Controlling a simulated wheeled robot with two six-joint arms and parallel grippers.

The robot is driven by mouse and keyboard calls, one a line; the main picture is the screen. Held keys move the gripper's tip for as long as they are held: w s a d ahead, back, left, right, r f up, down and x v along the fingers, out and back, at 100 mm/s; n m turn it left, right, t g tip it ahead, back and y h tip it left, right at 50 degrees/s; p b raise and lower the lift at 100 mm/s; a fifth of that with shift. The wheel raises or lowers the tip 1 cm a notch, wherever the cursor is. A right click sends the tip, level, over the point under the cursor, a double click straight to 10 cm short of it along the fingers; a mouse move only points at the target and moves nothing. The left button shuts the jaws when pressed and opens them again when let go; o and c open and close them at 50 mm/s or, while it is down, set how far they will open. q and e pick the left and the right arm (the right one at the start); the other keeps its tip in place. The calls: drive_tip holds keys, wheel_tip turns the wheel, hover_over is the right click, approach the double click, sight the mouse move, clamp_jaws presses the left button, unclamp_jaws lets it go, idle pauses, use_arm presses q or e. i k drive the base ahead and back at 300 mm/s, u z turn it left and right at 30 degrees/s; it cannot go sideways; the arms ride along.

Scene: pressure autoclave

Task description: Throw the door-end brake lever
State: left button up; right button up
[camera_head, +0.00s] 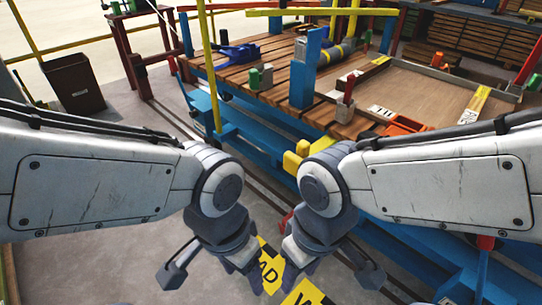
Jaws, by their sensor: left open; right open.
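No part in view can be told for certain as the door-end brake lever. A red-handled upright part (348,90) stands on the wooden deck (270,60) of a blue trolley frame (225,110). A small red part (286,219) shows low between my two arms, mostly hidden by my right gripper. My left gripper (210,279) is open and empty, pointing down over the grey floor. My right gripper (328,281) is open and empty beside it, over a yellow and black lettered floor marking (268,268). Neither gripper touches a lever that I can see.
Yellow blocks (295,158) stick out from the trolley's near side. An orange tray (400,125) and a blue clamp-like tool (238,51) lie on the deck. A brown bin (75,83) stands at the left. The floor at lower left looks clear.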

sight(486, 243)
drive_tip(key=z, duration=1.75)
drive_tip(key=k, duration=0.8)
drive_tip(key=u, duration=0.8)
drive_tip(key=i, duration=0.55)
